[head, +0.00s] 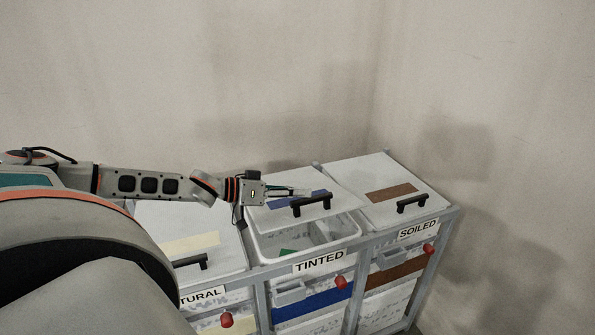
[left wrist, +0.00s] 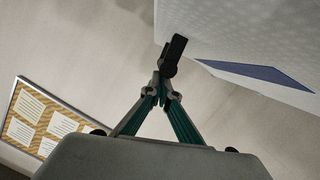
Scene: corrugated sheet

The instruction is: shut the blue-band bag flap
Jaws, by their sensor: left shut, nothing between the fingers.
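The blue-band flap (head: 275,213) is a pale lid with a blue stripe and a black bar handle (head: 311,204). It stands partly raised over the middle bin marked TINTED, and the bin's opening shows below its front edge. My left gripper (head: 306,192) is shut and empty, over the flap's outer face near the blue stripe and behind the handle. I cannot tell whether it touches the flap. In the left wrist view the closed fingers (left wrist: 168,65) are beside the pale flap (left wrist: 245,30) with its blue stripe (left wrist: 262,73). My right gripper is out of view.
The SOILED bin lid (head: 372,178) with a brown band is down on the right. The cream-band lid (head: 190,228) on the left is partly hidden by my arm. Red knobs (head: 341,282) stick out in front. Walls stand close behind and right; a notice board (left wrist: 40,120) shows.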

